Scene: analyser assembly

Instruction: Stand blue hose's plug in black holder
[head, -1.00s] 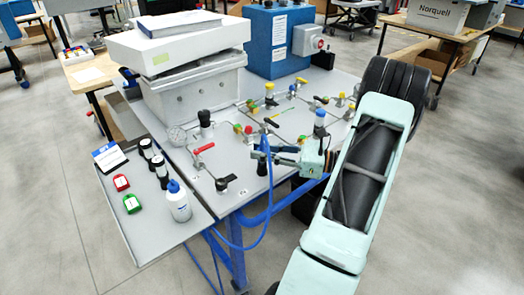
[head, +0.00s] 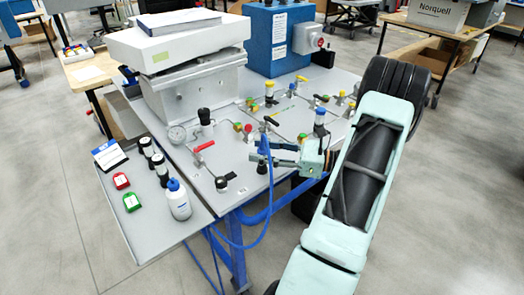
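The blue hose (head: 268,200) rises from below the table edge and bends up to its plug end (head: 264,146). The plug end looks upright, directly above the small black holder (head: 262,167) near the table's front right edge. How deep it sits in the holder is too small to tell. My gripper (head: 273,154) reaches in from the right, with its two fingers spread apart on the right side of the plug and hose. It looks open, and the fingertips overlap the hose in this view, so contact cannot be told.
Valves with coloured handles (head: 247,133), a red-handled valve (head: 203,147) and a black knob (head: 222,184) stand on the grey tabletop (head: 235,160). A blue-capped bottle (head: 178,200) is at the left. A blue-topped post (head: 320,120) stands just behind my gripper.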

